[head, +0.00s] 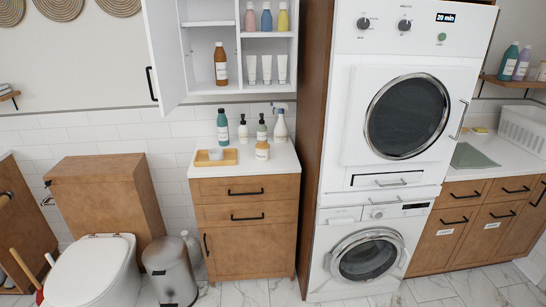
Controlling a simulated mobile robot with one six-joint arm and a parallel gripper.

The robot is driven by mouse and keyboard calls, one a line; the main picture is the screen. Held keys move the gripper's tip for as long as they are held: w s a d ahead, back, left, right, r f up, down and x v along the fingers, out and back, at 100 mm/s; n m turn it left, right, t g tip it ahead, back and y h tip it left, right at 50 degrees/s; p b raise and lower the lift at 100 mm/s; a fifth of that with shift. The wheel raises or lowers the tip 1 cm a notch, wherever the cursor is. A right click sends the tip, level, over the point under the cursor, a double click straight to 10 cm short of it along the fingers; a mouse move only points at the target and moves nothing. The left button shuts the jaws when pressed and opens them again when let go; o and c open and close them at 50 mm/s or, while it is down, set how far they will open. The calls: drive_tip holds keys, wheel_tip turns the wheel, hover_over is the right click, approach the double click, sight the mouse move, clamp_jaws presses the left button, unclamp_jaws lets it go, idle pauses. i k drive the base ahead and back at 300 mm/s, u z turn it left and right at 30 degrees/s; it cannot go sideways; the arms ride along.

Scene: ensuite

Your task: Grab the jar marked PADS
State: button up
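A small cream jar (262,151) with a pale label stands near the front of the white counter on the wooden cabinet (245,188). Its label is too small to read, so I cannot tell whether it says PADS. Just left of it is a wooden tray (229,158) with a small white item on it. No other jar with a readable PADS mark shows. My gripper is not in view.
Behind the jar stand a teal bottle (222,126), pump bottles (243,132) and a spray bottle (280,125). The wall cabinet's door (165,55) hangs open above. A tall washer-dryer unit (400,110) borders the right; a pedal bin (170,270) and toilet (93,268) stand left.

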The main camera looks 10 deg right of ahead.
sight(261, 155)
drive_tip(key=u, duration=0.15)
drive_tip(key=i, duration=0.95)
drive_tip(key=z, duration=0.75)
drive_tip(key=k, duration=0.15)
drive_tip(key=u, duration=2.75)
